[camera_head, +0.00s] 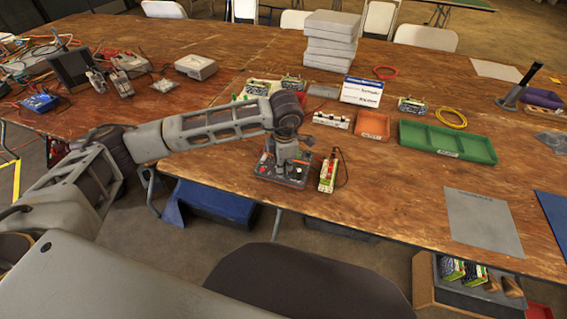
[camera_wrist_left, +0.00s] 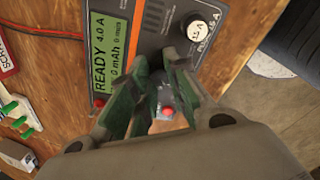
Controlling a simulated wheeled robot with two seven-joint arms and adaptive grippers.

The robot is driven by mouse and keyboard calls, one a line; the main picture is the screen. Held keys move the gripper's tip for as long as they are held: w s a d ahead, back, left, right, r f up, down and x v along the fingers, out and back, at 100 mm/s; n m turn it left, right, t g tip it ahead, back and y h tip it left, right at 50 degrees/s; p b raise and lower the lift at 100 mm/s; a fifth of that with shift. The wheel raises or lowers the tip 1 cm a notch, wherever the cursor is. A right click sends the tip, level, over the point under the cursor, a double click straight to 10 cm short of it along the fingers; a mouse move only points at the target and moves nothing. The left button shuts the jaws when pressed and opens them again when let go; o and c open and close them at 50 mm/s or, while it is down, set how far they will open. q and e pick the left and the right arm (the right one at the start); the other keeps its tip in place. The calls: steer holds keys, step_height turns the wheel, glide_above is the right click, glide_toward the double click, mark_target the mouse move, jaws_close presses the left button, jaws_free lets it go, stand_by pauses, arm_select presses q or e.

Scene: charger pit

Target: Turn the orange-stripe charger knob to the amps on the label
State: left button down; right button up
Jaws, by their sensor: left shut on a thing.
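The charger (camera_head: 262,172) is a dark grey box near the table's front edge. My left gripper (camera_head: 284,160) reaches down onto its top and hides part of it. In the left wrist view, the charger's face (camera_wrist_left: 160,38) has a lit green display (camera_wrist_left: 107,62) reading READY 4.0 A and 0 mAh. My left gripper's fingers (camera_wrist_left: 164,68) are shut on what seems to be the charger knob, which they hide. A white-capped part (camera_wrist_left: 198,31) is beside them, and a red button (camera_wrist_left: 167,113) shows between the fingers. My right gripper is not in view.
A labelled battery pack (camera_head: 327,174) with a cable stands right of the charger. An orange tray (camera_head: 373,125), a green tray (camera_head: 448,141) and a white sign (camera_head: 362,91) are behind. A grey sheet (camera_head: 483,222) lies to the right; bare table lies between.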

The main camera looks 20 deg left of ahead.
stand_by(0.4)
arm_select(q)
steer(key=c, duration=1.3)
jaws_free()
steer(key=shift+s+d+r, duration=0.1)
steer(key=shift+s+r, duration=0.2)
steer(key=shift+r, duration=1.7)
steer(key=shift+s+d+r, duration=0.15)
steer(key=shift+s+r, duration=0.1)
steer(key=shift+r, duration=1.7)
steer(key=shift+s+d+r, duration=0.1)
steer(key=shift+s+r, duration=0.2)
steer(key=shift+r, duration=1.7)
